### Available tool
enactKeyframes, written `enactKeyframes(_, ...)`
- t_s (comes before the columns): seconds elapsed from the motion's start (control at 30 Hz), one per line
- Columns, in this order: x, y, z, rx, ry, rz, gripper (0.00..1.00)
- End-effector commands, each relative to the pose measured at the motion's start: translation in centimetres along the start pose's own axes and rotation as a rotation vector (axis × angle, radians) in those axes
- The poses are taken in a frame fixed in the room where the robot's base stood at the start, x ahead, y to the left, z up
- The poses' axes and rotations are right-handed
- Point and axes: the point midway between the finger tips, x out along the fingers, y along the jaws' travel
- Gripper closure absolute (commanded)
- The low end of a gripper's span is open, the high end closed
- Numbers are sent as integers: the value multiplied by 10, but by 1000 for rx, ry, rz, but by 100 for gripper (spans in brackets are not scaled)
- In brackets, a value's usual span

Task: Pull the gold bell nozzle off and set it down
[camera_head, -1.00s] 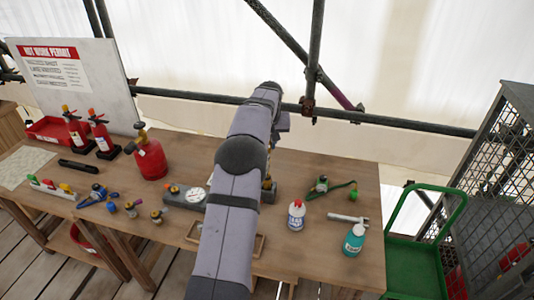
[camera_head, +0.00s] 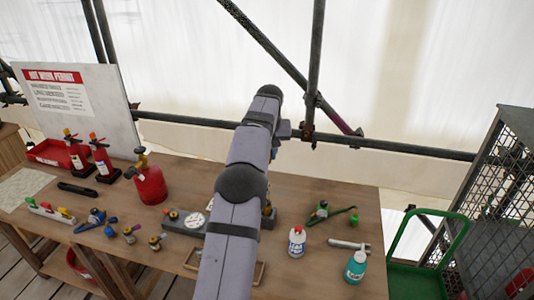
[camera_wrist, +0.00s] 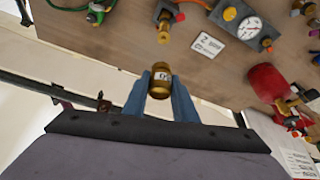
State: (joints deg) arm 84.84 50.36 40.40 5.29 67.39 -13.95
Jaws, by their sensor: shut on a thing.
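My gripper (camera_wrist: 160,88) is shut on the gold bell nozzle (camera_wrist: 159,80), a short gold cylinder with a small white label, between its two blue fingers in the wrist view. The nozzle is held clear above the wooden bench. A brass fitting (camera_wrist: 164,26) stands on the bench past the nozzle, with a gap between them. In the head view my arm hides the nozzle and most of the fingers.
A grey block with a dial gauge (camera_wrist: 243,24) and a white card (camera_wrist: 208,44) lie near the fitting. A red gas bottle (camera_head: 150,184) stands left, white (camera_head: 297,241) and teal (camera_head: 356,266) bottles right. Scaffold tubes (camera_head: 400,147) run behind the bench.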

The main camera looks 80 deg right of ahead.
Motion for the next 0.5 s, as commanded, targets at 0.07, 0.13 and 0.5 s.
enactKeyframes(0.07, -4, 0, -2, 0, 1, 0, 100)
enactKeyframes(0.13, -6, 0, -3, 0, 1, 0, 100)
enactKeyframes(0.5, -17, 0, -7, 0, 2, 0, 100)
